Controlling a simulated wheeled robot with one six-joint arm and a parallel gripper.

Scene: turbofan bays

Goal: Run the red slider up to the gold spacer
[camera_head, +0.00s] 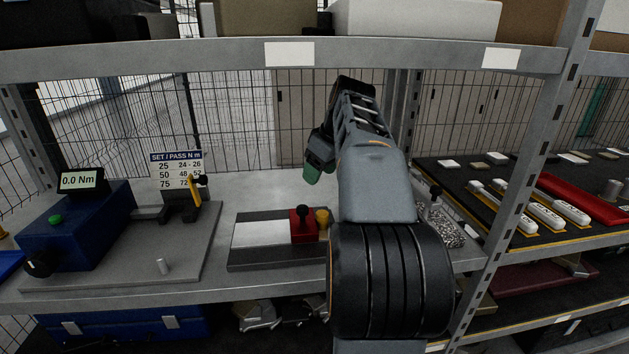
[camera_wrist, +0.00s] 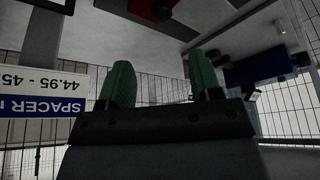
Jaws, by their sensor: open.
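The red slider (camera_head: 303,228), a block with a black knob, sits on a grey base plate (camera_head: 265,262) on the middle shelf. The gold spacer (camera_head: 322,217) stands just right of the slider; I cannot tell whether they touch. My arm hides the right end of the base. My gripper (camera_head: 313,173) has green fingers and is above and behind the slider, clear of it. In the wrist view my gripper (camera_wrist: 163,78) is open and empty, its two fingers apart. Part of the red slider (camera_wrist: 153,9) shows at that view's top edge.
A blue torque tester (camera_head: 78,235) reading 0.0 Nm stands at left, with a black-knobbed yellow fixture (camera_head: 185,200) behind. The upper shelf beam (camera_head: 230,60) crosses above my gripper. A shelf post (camera_head: 520,190) stands at right. An inverted spacer sign (camera_wrist: 42,92) shows in the wrist view.

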